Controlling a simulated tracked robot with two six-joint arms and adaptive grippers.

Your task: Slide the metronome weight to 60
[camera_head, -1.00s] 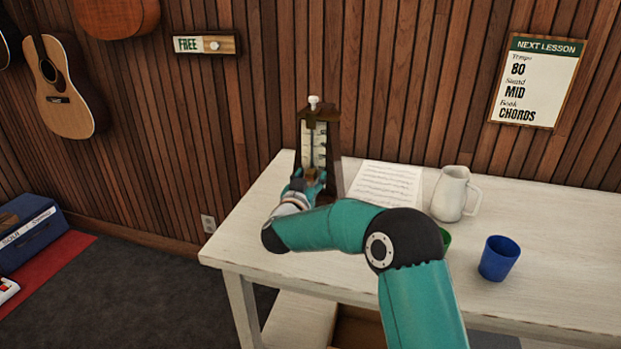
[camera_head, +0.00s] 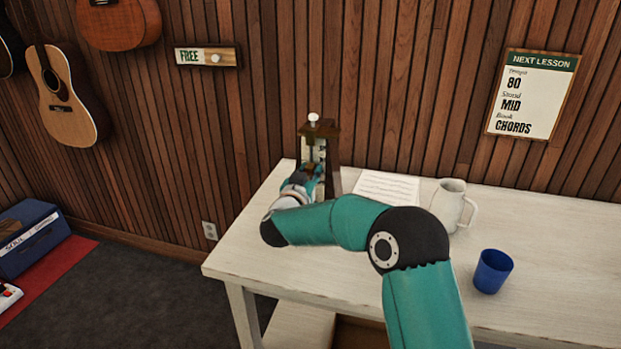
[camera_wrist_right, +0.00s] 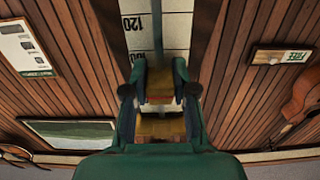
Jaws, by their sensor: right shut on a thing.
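The metronome (camera_head: 334,150) stands upright on the white table against the wall, dark brown with a pale scale and a white knob on top. My right gripper (camera_head: 315,171) is at its front, over the upper half of the scale. In the right wrist view, my right gripper (camera_wrist_right: 159,92) is shut on the brass-coloured weight (camera_wrist_right: 159,80), with a finger on either side. The thin rod runs on past the weight. The scale (camera_wrist_right: 176,32) shows 120 and a partly hidden 100 close to the weight; other marks are covered. My left gripper is out of view.
On the white table (camera_head: 560,245) are a sheet of music (camera_head: 387,187), a white pitcher (camera_head: 452,203) and a blue cup (camera_head: 492,271), right of the metronome. A wall board (camera_head: 530,95) reads tempo 80. A FREE sign (camera_head: 190,57) hangs left. My right arm crosses the table.

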